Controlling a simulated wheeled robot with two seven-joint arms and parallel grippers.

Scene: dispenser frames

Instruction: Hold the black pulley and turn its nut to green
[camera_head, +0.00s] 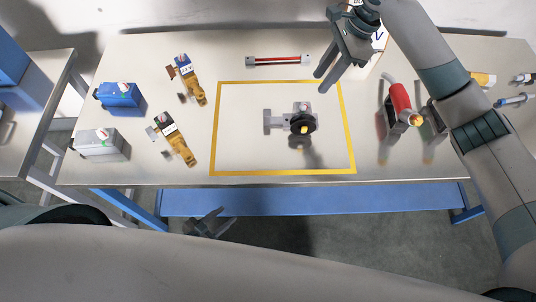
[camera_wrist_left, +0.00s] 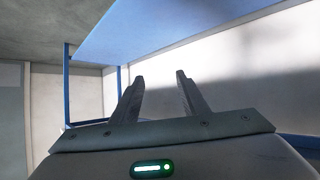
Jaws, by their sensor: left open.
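The black pulley (camera_head: 303,123) sits on a grey bracket device (camera_head: 275,121) inside the yellow square on the table. A small brassy spot shows at the pulley's middle; I cannot make out the nut clearly. A small red spot shows on top of the device, and I see no clear green there. My right gripper (camera_head: 322,82) is above the table, up and right of the pulley, with its fingers apart and empty. My left gripper (camera_head: 213,223) is open and empty, low in front of the table edge. In the left wrist view its fingers (camera_wrist_left: 157,82) are spread with nothing between them.
A blue box (camera_head: 121,95), a grey box (camera_head: 98,144) and two yellow-brown devices (camera_head: 193,88) (camera_head: 177,143) stand at left. A red-and-silver bar (camera_head: 278,60) lies behind the square. A red cylinder device (camera_head: 401,103) stands right, near my right arm. A blue shelf (camera_head: 300,202) lies below the table edge.

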